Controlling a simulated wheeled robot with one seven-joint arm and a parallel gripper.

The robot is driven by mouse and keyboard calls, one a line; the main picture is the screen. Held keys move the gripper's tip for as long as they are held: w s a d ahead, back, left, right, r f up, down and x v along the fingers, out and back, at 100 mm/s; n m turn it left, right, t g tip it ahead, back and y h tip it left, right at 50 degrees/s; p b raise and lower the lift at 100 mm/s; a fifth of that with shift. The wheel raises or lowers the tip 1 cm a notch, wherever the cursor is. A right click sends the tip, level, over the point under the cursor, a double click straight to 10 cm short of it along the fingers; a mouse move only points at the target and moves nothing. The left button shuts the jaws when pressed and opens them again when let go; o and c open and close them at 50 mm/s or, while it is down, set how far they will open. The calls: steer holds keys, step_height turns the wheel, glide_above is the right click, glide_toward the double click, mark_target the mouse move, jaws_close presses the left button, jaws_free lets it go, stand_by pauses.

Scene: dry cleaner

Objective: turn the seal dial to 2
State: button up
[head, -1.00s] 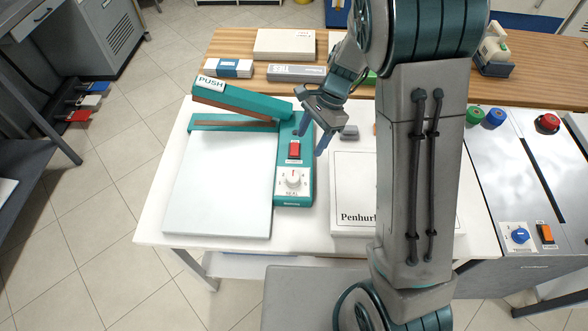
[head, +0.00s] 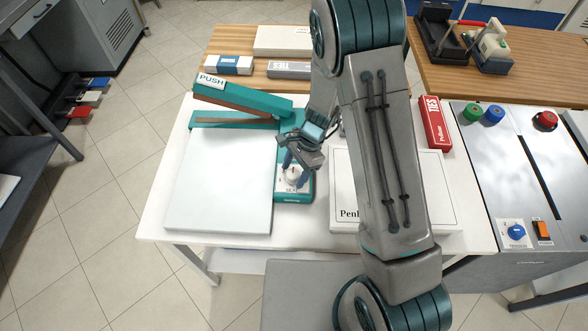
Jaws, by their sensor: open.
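The seal dial (head: 292,175) is a white round knob near the front of the teal heat sealer's control strip (head: 294,198). My gripper (head: 295,174) is at the dial, its blue fingers open, one on the left and one on the right of the knob. Whether they touch it cannot be told. The dial's pointer and numbers are mostly hidden by my gripper, so its setting cannot be read. The sealer's red switch, behind the dial, is hidden by my gripper. The sealer's arm marked PUSH (head: 240,97) is raised.
The sealer's white plate (head: 218,190) lies left of the dial. A white box (head: 348,213) is close on the right, partly behind my arm. A red TIES box (head: 434,124) and a machine with a blue dial (head: 516,232) are farther right.

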steer(key=shift+c, duration=0.3)
steer(key=c, duration=0.9)
steer(key=shift+c, duration=0.2)
steer(key=n+b, duration=0.1)
steer(key=n, duration=0.1)
steer(key=n+g+h+b, duration=0.1)
steer(key=n, duration=0.2)
steer(key=shift+w+a+f+h, duration=0.1)
steer(key=shift+a+h, duration=0.05)
steer(key=shift+h, duration=0.15)
steer(key=shift+n+g+h+b, duration=0.4)
steer(key=shift+n+h+b, duration=0.4)
steer(key=shift+n, duration=1.6)
steer(key=shift+a, duration=0.1)
steer(key=o, duration=1)
